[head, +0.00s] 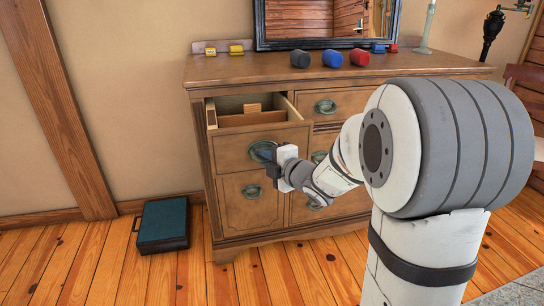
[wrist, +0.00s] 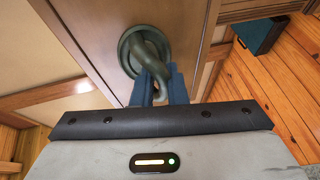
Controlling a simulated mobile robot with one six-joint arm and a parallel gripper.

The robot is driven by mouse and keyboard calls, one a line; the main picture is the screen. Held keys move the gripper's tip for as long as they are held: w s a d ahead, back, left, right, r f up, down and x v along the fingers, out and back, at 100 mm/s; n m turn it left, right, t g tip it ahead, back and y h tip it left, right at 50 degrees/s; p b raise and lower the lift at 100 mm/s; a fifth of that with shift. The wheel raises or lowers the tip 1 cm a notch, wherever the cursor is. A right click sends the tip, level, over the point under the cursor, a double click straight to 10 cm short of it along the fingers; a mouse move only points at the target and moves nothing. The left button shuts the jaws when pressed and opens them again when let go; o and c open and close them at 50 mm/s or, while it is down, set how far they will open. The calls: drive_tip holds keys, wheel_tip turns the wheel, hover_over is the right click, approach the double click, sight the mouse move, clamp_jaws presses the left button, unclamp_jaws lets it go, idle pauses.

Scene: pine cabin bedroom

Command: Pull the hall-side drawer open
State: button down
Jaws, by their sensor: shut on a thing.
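The upper left drawer (head: 232,148) of the wooden dresser stands partly open, and its inside with a small wooden divider shows in the head view. Its round dark green ring handle (head: 262,151) is on the middle of the drawer front. My gripper (head: 272,162) is at this handle. In the wrist view, the blue fingers of my gripper (wrist: 159,88) are shut on the lower part of the handle (wrist: 140,48). My gripper hides part of the drawer front. Which side is the hall side cannot be told from these views.
A teal case (head: 163,224) lies on the floor to the left. Floor in front of the dresser is clear.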

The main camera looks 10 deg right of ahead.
drive_tip(key=shift+s+d, duration=0.15)
drive_tip(key=shift+s, duration=1.2)
drive_tip(key=shift+d, duration=0.1)
drive_tip(key=c, duration=1.7)
unclamp_jaws()
drive_tip(key=shift+c, duration=0.2)
drive_tip(key=p+v, duration=0.1)
drive_tip(key=v, duration=0.6)
drive_tip(key=shift+s+p, duration=0.3)
drive_tip(key=shift+s, duration=0.05)
drive_tip(key=shift+d+r, duration=0.1)
drive_tip(key=shift+d, duration=0.1)
